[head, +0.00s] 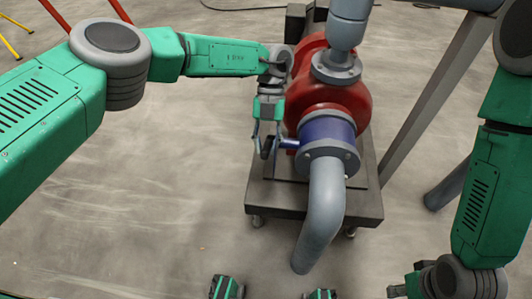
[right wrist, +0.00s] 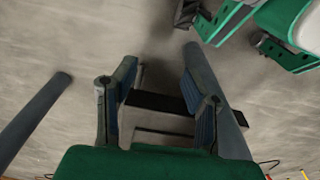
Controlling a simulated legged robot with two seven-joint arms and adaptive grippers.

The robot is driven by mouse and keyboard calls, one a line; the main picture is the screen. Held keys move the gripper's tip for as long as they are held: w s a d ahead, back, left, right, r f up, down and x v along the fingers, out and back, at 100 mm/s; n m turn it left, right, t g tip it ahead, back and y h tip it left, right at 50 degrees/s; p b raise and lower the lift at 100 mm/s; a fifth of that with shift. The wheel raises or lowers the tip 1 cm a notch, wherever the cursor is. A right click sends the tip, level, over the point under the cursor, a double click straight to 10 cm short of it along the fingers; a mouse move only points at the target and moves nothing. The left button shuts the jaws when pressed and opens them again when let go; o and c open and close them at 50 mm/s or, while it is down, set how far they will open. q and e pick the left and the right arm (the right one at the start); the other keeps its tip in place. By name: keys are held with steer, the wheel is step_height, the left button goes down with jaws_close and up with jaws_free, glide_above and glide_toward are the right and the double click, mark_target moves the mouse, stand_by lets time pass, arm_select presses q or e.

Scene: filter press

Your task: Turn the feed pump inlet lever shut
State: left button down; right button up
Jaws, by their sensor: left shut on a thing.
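The red feed pump (head: 333,92) stands on a dark base in the head view, with a blue inlet valve (head: 327,130) at its near end. A short blue stem sticks out from the valve's left side to the dark inlet lever (head: 267,149). My left gripper (head: 266,143) points down at the lever and is shut on it; its fingers hide part of the lever. My right gripper (right wrist: 158,80) is open in the right wrist view, with nothing seen between its fingers. It is far from the lever, low at the right in the head view.
A grey pipe (head: 322,205) bends down from the valve towards the floor. A slanted grey post (head: 435,95) rises to the right of the pump. The floor left of the pump is clear.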

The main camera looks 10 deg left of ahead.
steer(key=shift+f+b, duration=0.4)
steer(key=shift+f, duration=0.2)
steer(key=shift+c, duration=0.4)
